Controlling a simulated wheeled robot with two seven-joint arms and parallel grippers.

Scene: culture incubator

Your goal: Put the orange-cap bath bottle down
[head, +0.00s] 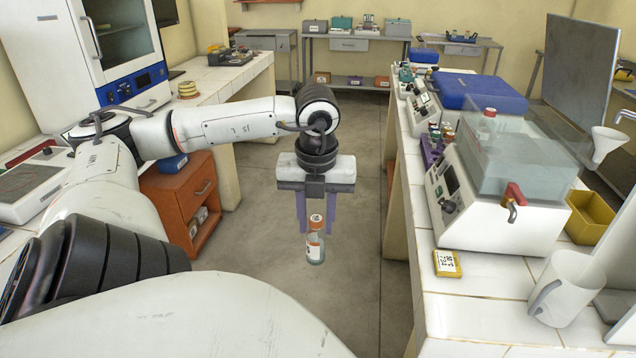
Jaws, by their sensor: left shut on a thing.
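The orange-cap bath bottle (315,246) is a small clear bottle with an orange cap and a white-and-orange label. My left gripper (316,217) points down with its purple fingers shut on the bottle's cap end. The bottle hangs upright over the open floor between the two benches, touching no surface. My right gripper is not in view.
On the right bench (480,290) stands a water bath (515,170) with a clear tank and red tap. A yellow labelled block (447,264), a yellow bin (590,218) and a white jug (566,288) are near it. Bare tiles show at the bench's front.

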